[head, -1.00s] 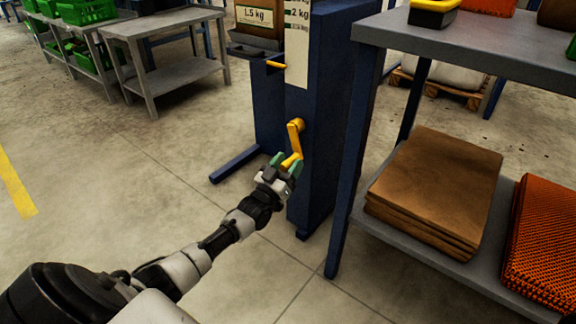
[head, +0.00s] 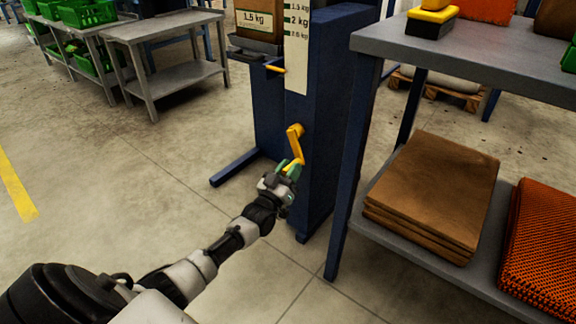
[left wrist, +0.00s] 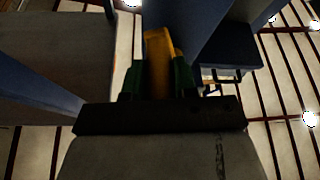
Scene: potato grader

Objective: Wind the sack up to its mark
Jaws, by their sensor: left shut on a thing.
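The brown sack (head: 252,18), labelled 1.5 kg, sits on a grey platform (head: 254,46) at the front of a blue post (head: 320,150). A white scale strip (head: 297,60) on the post shows weight marks, and a yellow pointer (head: 275,69) sticks out below the platform. The sack's top is cut off. Lower on the post is a yellow crank (head: 296,145), its arm hanging down. My left gripper (head: 290,170), with green fingers, is shut on the crank's lower end. The left wrist view shows the yellow crank (left wrist: 158,60) between the fingers. My right gripper is not in view.
A grey shelf table (head: 460,45) stands close right of the post, with folded brown sacks (head: 430,190) and orange net sacks (head: 545,245) below. A grey table (head: 180,75) and green crates (head: 85,12) stand back left. The floor left of the post is clear.

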